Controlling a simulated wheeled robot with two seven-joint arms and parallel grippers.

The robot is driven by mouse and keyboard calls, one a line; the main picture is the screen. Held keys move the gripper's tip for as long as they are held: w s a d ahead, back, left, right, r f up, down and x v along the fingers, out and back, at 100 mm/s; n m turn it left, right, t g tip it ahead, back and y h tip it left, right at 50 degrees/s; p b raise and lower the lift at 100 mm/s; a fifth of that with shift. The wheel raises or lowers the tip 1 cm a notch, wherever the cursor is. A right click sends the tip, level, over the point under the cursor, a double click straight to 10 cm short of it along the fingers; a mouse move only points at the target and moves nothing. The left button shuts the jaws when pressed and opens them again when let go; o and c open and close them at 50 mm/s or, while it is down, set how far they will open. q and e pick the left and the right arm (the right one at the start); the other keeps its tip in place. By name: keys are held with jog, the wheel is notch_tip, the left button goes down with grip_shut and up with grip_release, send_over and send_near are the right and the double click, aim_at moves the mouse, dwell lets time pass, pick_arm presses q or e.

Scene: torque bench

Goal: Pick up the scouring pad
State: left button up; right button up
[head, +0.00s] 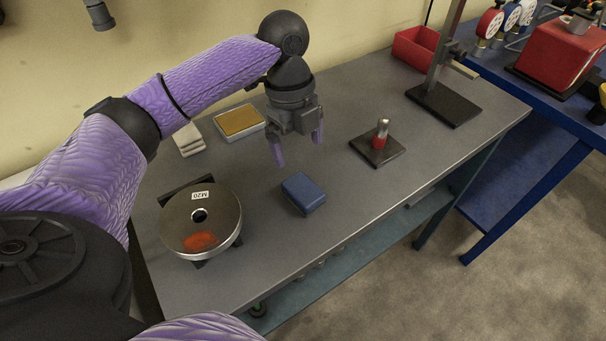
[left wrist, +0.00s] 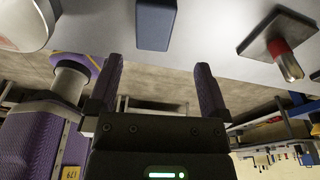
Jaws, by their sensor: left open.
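A blue block with rounded edges (head: 303,193), which looks like the scouring pad, lies flat on the grey bench (head: 345,218). In the left wrist view the blue block (left wrist: 156,24) shows at the top, roughly centred beyond the fingers. My left gripper (head: 298,149) is open and empty, above the bench and behind the block in the head view. The gripper also shows in the left wrist view (left wrist: 160,66) with its two purple fingers spread apart. Nothing is between them. My right gripper is not in view.
A metal disc labelled M20 (head: 173,225) with an orange patch stands left of the block. A black plate with a red-and-silver post (head: 379,150) is to the right. A tray with a yellow-brown top (head: 239,122) and pale blocks (head: 188,139) lie behind. Bare bench surrounds the block.

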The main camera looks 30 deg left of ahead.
aim_at(303, 188)
pick_arm(q)
jog(key=f+b, duration=0.1)
jog(key=f, duration=0.2)
jog(key=s+d+f+b, duration=0.1)
jog(key=f, duration=0.2)
jog(key=d+f+b, duration=0.1)
jog(key=f, duration=0.2)
jog(key=shift+s+f+b, duration=0.1)
jog(key=shift+s+b, duration=0.15)
jog(key=shift+b, duration=0.1)
jog(key=shift+f, duration=0.2)
jog(key=shift+r, duration=0.1)
jog(key=shift+c, duration=0.4)
jog(key=c, duration=1.1)
jog(key=shift+r, duration=0.15)
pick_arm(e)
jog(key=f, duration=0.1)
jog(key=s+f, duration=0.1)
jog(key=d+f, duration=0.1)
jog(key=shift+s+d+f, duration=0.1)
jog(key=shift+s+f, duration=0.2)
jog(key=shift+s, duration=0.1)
